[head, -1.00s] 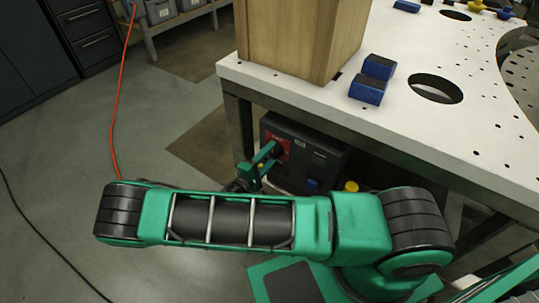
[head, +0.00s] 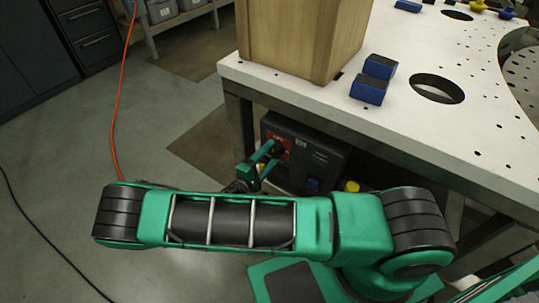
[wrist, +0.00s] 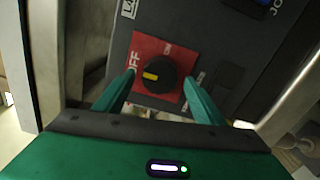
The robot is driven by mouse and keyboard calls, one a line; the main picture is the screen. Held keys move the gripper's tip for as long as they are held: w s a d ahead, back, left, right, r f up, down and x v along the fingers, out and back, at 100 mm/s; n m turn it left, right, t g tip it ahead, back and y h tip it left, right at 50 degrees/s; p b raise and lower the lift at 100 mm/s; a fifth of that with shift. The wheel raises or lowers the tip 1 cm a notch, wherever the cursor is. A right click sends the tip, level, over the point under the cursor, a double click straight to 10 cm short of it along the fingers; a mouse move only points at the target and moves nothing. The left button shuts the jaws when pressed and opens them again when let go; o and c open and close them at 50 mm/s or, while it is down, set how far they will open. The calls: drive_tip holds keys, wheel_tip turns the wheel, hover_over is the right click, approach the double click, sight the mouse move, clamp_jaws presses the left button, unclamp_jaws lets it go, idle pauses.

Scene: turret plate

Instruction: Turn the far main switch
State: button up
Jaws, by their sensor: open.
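The main switch (wrist: 156,74) is a round black knob with a yellow mark on a red plate (wrist: 140,50), set in the dark control box (head: 320,160) under the table edge. The word OFF shows on the plate's left side, and the yellow mark points left toward it. My gripper (wrist: 157,88) is open, with one green finger on each side of the knob's near edge. I cannot tell whether the fingers touch it. In the head view my gripper (head: 266,163) reaches the red plate (head: 281,148), and the knob is mostly hidden there.
The perforated white table (head: 420,128) overhangs the box. A wooden block (head: 300,40) and blue blocks (head: 370,88) stand on it. Grey table legs flank my gripper in the wrist view.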

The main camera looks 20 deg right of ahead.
drive_tip(key=v, duration=1)
drive_tip(key=shift+f, duration=0.1)
